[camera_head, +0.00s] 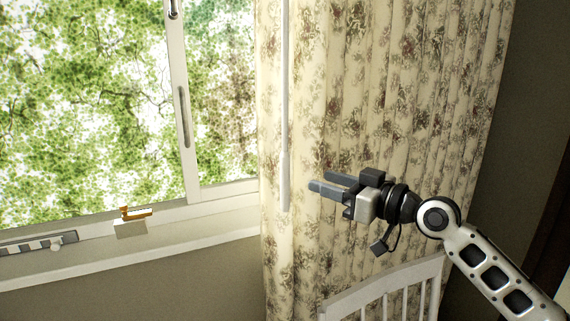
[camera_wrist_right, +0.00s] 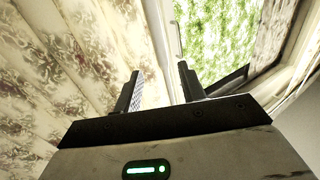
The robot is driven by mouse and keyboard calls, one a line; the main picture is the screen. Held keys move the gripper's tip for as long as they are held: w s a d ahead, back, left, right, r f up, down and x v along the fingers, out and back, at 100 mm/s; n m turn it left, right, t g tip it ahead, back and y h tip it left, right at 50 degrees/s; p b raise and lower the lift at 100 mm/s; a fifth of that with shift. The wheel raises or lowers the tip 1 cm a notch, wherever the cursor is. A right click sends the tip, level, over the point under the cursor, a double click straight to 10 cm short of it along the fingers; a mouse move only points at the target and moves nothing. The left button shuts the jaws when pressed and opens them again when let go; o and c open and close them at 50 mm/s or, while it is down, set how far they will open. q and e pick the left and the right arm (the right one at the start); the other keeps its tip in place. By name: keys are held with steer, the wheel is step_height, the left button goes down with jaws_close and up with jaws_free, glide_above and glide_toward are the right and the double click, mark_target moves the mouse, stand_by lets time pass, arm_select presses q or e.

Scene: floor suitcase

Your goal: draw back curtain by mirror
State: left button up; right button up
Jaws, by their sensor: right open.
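A cream floral curtain (camera_head: 390,110) hangs in folds at the right of the window in the head view. It fills the left of the right wrist view (camera_wrist_right: 60,90). A white rod (camera_head: 285,150) hangs upright along the curtain's left part. My right gripper (camera_head: 313,183) is open, in front of the curtain, its fingers pointing left toward the rod. In the right wrist view the two fingers (camera_wrist_right: 158,85) stand apart, with a pale upright strip seen between them. I cannot tell its distance. No mirror shows. My left gripper is out of view.
A window (camera_head: 90,100) with green foliage outside fills the left. Its sill (camera_head: 190,228) holds a small orange object (camera_head: 135,212) and a striped item (camera_head: 35,243). A white slatted chair back (camera_head: 390,285) stands below my right gripper.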

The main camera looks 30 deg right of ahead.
mark_target(289, 171)
steer(key=p+x, duration=0.2)
steer(key=x, duration=0.9)
steer(key=shift+p, duration=0.4)
steer(key=shift+d, duration=0.1)
jaws_close()
